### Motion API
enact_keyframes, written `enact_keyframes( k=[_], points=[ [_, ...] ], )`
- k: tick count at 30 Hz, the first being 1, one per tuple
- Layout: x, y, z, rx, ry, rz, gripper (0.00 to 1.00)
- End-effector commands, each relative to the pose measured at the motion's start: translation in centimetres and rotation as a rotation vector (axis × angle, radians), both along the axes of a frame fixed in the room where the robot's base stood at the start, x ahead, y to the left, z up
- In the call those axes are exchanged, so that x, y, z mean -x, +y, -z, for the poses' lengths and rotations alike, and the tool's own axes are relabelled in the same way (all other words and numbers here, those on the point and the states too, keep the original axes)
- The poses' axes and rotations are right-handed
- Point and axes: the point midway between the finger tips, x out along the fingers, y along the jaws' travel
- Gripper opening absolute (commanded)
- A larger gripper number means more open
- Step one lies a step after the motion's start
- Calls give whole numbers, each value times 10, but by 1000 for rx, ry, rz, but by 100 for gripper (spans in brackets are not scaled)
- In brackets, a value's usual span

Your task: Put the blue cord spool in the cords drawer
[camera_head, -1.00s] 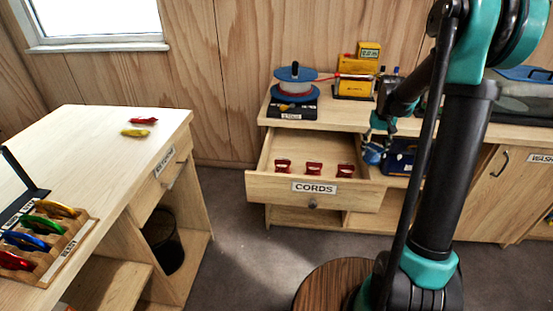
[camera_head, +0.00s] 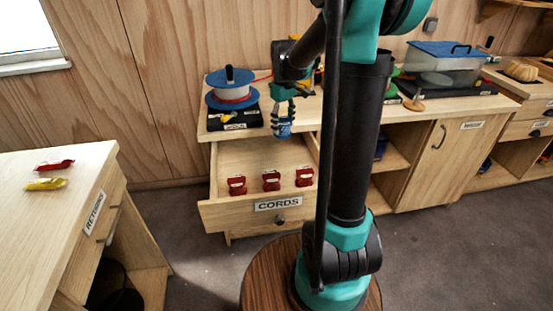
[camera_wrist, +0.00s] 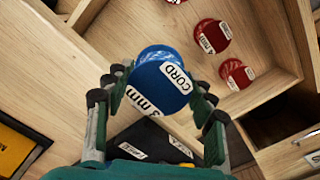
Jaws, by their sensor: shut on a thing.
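The blue cord spool (camera_head: 283,129) is held in my gripper (camera_head: 284,116), above the rear part of the open cords drawer (camera_head: 222,214). In the wrist view the spool (camera_wrist: 158,88) sits between the two fingers of my gripper (camera_wrist: 157,100), its "CORD 3 mm" label facing the camera. The drawer front bears a "CORDS" label. Inside stand three red spools in a row, among them a left one (camera_head: 237,186), a middle one (camera_head: 271,181) and a right one (camera_head: 304,177). The wrist view shows the drawer floor (camera_wrist: 255,40) beyond the held spool.
A clear bin with a blue lid (camera_head: 440,62) is at right. The returns desk (camera_head: 50,225) is at left. The drawer floor behind the red spools is bare.

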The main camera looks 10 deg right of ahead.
Motion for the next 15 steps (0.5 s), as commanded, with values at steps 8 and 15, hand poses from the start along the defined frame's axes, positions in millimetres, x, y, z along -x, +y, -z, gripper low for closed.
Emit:
enact_keyframes(
  k=[8,15],
  points=[
    [-1,0,70,0,0,2,24],
    [-1,0,116,0,0,2,24]
  ],
)
